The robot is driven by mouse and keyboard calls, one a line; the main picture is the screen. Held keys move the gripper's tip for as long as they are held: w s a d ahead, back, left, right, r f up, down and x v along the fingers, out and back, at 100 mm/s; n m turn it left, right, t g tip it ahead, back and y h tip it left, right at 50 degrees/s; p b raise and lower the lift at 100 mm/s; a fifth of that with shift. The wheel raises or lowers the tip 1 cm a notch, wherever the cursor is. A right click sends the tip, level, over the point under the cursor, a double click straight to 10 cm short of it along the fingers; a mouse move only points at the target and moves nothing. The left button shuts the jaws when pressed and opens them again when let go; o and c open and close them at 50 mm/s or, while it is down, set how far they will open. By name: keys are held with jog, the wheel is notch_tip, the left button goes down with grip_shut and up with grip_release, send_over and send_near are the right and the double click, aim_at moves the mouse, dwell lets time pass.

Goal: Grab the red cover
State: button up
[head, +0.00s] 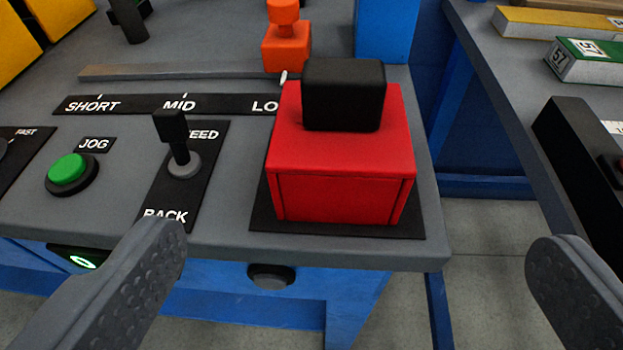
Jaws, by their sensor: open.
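The red cover (345,165) is a box-like block with a black knob (343,95) on top. It sits on a black plate (330,229) at the front right corner of the grey panel. My gripper (365,265) is open and empty, its two grey fingers wide apart in the foreground. The left finger is low in front of the panel's front edge and the right finger is off past the panel's right side. The cover stands beyond the fingertips, between them in the picture and not touched. What lies under the cover is hidden.
Left of the cover are a black lever (178,145) and a green JOG button (68,170). An orange slider block (286,45) and a blue block (387,30) stand behind. A dark round knob (271,275) is on the front face. A second table (485,70) is at right, across a floor gap.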

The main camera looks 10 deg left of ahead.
aim_at(341, 131)
jog(key=x, duration=0.8)
jog(key=shift+w+b, duration=0.2)
jog(key=shift+b, duration=0.1)
jog(key=shift+a+b+x, duration=0.2)
jog(key=shift+b+x, duration=0.15)
jog(key=shift+x, duration=2.2)
jog(key=c, duration=1.1)
